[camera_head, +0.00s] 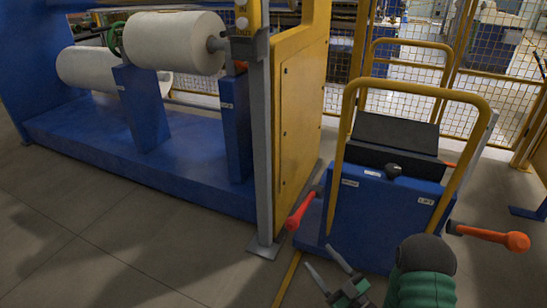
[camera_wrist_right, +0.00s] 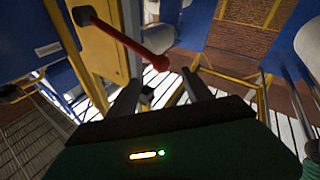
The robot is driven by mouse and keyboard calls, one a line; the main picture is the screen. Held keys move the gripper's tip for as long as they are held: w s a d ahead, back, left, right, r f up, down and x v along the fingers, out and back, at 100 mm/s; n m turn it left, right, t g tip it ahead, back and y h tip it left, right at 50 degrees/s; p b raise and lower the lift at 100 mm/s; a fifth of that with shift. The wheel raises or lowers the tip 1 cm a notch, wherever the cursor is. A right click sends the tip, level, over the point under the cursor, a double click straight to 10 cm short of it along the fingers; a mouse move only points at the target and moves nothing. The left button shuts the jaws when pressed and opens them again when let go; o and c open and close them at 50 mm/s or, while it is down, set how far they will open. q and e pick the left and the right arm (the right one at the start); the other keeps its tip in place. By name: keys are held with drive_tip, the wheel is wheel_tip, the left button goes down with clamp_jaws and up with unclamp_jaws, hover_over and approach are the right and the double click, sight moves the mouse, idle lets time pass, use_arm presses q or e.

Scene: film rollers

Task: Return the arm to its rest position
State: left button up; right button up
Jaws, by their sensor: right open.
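My right gripper (camera_head: 318,255) is low in the head view, in front of the blue lift cart (camera_head: 375,220). Its two fingers are apart with nothing between them. In the right wrist view the gripper (camera_wrist_right: 160,78) also shows spread, empty fingers. A red-orange handle (camera_head: 302,208) juts out at the left side of the cart, just beyond my fingertips in the head view. A red lever with a round knob (camera_wrist_right: 160,62) appears past the fingers in the wrist view; contact is not visible. My left gripper is out of sight.
A second orange handle (camera_head: 490,236) juts out at the cart's right, close to my right arm. A yellow tube frame (camera_head: 480,110) rises above the cart. A yellow cabinet (camera_head: 300,110) and a blue stand (camera_head: 150,165) with white rolls (camera_head: 175,42) are left. Floor at lower left is clear.

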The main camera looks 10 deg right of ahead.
drive_tip(key=w+m+g+h+p, duration=0.1)
drive_tip(key=w+g+h+p, duration=0.1)
drive_tip(key=w+g+h, duration=0.25)
drive_tip(key=s+a+r+m+g+h+p, duration=0.2)
drive_tip(key=s+m+g+p, duration=0.3)
drive_tip(key=s, duration=0.6)
drive_tip(key=s+a+r+m+g+h, duration=0.1)
drive_tip(key=s+r+m+g+h, duration=0.15)
drive_tip(key=s+g, duration=0.6)
wheel_tip(320, 180, up, 35)
drive_tip(key=s+t+p, duration=0.1)
drive_tip(key=t+p, duration=0.1)
drive_tip(key=p, duration=3.3)
drive_tip(key=shift+s+r+p, duration=0.15)
drive_tip(key=shift+s+p, duration=0.05)
drive_tip(key=shift+p, duration=0.15)
drive_tip(key=shift+s+d+r, duration=0.1)
drive_tip(key=shift+s+d, duration=0.15)
drive_tip(key=shift+s, duration=0.15)
